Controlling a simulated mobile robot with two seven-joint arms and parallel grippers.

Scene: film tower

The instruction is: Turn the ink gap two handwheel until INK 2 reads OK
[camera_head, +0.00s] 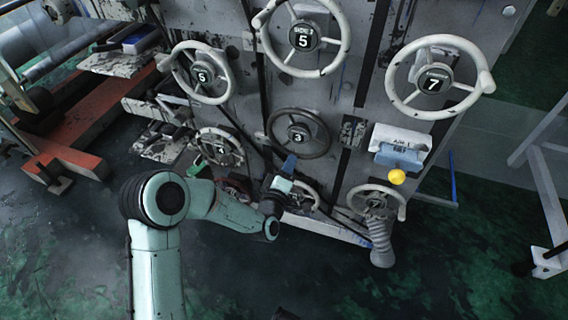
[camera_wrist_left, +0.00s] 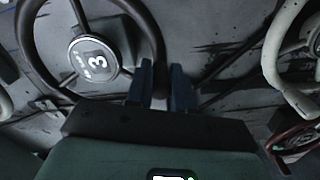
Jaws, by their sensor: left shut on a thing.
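A dark-rimmed handwheel (camera_head: 323,133) with a round hub marked 3 is on the grey machine panel, below the middle pale wheel. It also shows in the left wrist view (camera_wrist_left: 97,57), where its rim runs down between my fingers. My left gripper (camera_head: 289,164) is at the lower rim of this wheel. In the left wrist view its two dark blue fingers (camera_wrist_left: 166,86) are shut on the rim. I cannot read the small label on the hub, so I cannot tell its full name. No INK 2 reading is legible. My right gripper is not in view.
Pale handwheels surround it: one marked 5 (camera_head: 226,78) at left, another 5 (camera_head: 344,48) above, one marked 7 (camera_head: 478,92) at right, and a smaller one (camera_head: 235,138) at lower left.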

